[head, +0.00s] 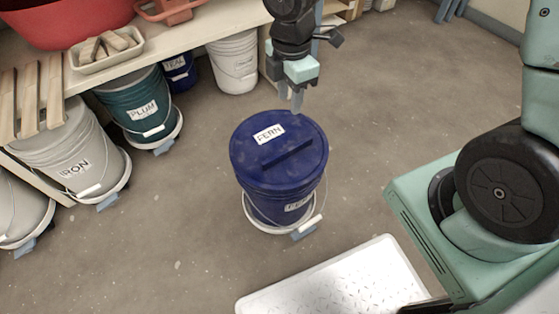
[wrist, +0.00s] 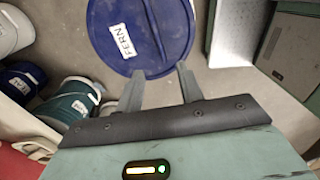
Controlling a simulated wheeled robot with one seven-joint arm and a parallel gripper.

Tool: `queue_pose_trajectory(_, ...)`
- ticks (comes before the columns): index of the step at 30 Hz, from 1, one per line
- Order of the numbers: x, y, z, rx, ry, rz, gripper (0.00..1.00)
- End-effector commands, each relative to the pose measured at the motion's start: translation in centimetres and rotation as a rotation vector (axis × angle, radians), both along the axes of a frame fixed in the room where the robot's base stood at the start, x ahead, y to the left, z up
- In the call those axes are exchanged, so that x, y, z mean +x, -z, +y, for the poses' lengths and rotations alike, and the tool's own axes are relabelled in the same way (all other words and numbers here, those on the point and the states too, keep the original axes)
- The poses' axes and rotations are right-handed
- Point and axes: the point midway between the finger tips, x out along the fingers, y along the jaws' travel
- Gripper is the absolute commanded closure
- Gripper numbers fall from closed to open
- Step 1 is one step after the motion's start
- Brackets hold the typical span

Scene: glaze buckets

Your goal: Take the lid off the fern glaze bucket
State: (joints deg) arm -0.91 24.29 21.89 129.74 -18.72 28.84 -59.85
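The fern glaze bucket (head: 265,202) is dark blue and stands upright on a white wheeled base on the floor, its wire handle hanging at the front. Its blue lid (head: 249,153) is on it, with a FERN label and a straight raised bar (head: 287,152) across the top. The lid (wrist: 110,15) also fills the upper middle of the wrist view, with part cut off by the frame edge. My gripper (head: 291,103) is above the lid's far side, apart from it. In the wrist view its two fingers (wrist: 159,70) are spread with nothing between them.
A shelf at the left holds a red basin (head: 60,25) and a tray (head: 106,50). Below it stand the iron bucket (head: 72,152), the plum bucket (head: 138,100) and a white bucket (head: 234,62). A white tray (head: 345,280) lies in front. Floor around the fern bucket is clear.

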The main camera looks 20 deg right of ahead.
Motion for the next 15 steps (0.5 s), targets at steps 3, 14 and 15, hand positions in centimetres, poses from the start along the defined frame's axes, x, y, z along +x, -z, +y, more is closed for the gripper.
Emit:
queue_pose_trajectory(3, 0.8, 2.3, -0.5, 0.001, -0.050, 0.001, 0.63)
queue_pose_trajectory(14, 0.9, 8.6, -0.6, 0.001, -0.071, 0.003, 0.63)
queue_pose_trajectory(15, 0.9, 9.4, -0.6, 0.001, -0.071, 0.003, 0.63)
